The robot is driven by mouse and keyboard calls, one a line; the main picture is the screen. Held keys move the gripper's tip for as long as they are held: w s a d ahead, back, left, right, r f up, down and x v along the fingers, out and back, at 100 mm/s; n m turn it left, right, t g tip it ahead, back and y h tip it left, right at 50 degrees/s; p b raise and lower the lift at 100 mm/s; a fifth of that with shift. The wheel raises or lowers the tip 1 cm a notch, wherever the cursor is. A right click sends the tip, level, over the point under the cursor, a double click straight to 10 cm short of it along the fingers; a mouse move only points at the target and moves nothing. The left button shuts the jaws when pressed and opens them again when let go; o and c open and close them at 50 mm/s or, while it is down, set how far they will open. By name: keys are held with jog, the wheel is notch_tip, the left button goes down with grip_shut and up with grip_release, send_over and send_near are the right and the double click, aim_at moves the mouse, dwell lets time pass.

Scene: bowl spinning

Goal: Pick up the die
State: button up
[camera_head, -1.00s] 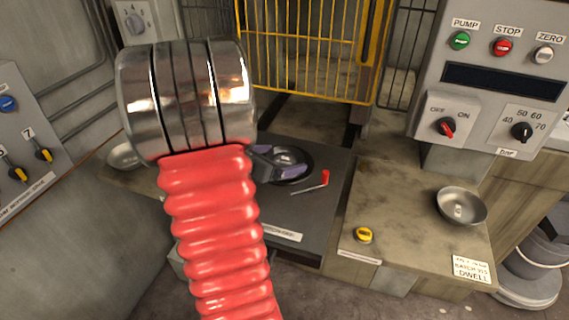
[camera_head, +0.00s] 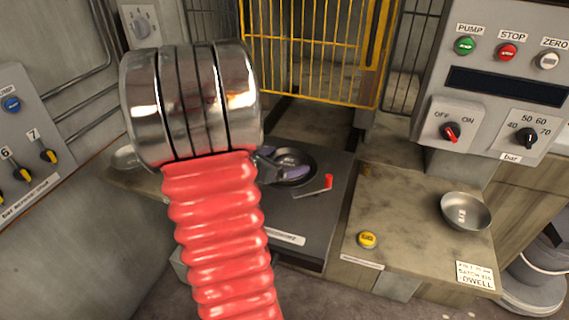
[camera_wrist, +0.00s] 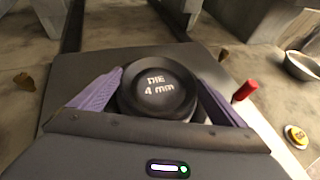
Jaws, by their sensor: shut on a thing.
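The die (camera_wrist: 158,88) is a dark round disc marked "DIE 4 mm" in the wrist view. My gripper (camera_wrist: 158,95) has one purple finger on its left side and one on its right, shut on the die. In the head view the die (camera_head: 291,164) shows on the dark plate (camera_head: 312,225), with my gripper (camera_head: 283,169) at it. My red bellows arm hides part of the gripper there. I cannot tell whether the die touches the plate.
A red-handled lever (camera_head: 327,183) lies just right of the die. A metal bowl (camera_head: 466,211) and a yellow button (camera_head: 367,239) are on the right-hand bench. A control panel (camera_head: 505,90) stands above it. A yellow cage (camera_head: 310,50) stands behind.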

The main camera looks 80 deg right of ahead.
aim_at(284, 166)
notch_tip(284, 166, up, 10)
jog(key=shift+f, duration=0.25)
dwell(0.6)
jog(key=w+a+f+n+t, duration=0.1)
jog(key=w+a+n+t, duration=0.4)
jog(key=w, duration=0.6)
jog(key=w+a+f+n+t, duration=0.2)
jog(key=w+a, duration=0.5)
jog(key=w, duration=0.4)
jog(key=w+a+f+n+t, duration=0.1)
jog(key=w+a+n+t, duration=0.25)
jog(key=w+a, duration=0.6)
jog(key=w+a+f+n+t+y, duration=0.2)
jog(key=w+a+n, duration=0.1)
jog(key=a, duration=0.8)
jog(key=w+a+f+n+t+y, duration=0.2)
jog(key=w+a, duration=0.4)
jog(key=a, duration=0.4)
jog(key=w+a+f+n+t+y, duration=0.2)
jog(key=w+a+n+t+y, duration=0.1)
jog(key=a, duration=0.8)
jog(key=shift+w+a+f+n+t+y, duration=0.25)
jog(key=shift+w+a+n+t+y, duration=0.1)
jog(key=shift+w+n, duration=0.4)
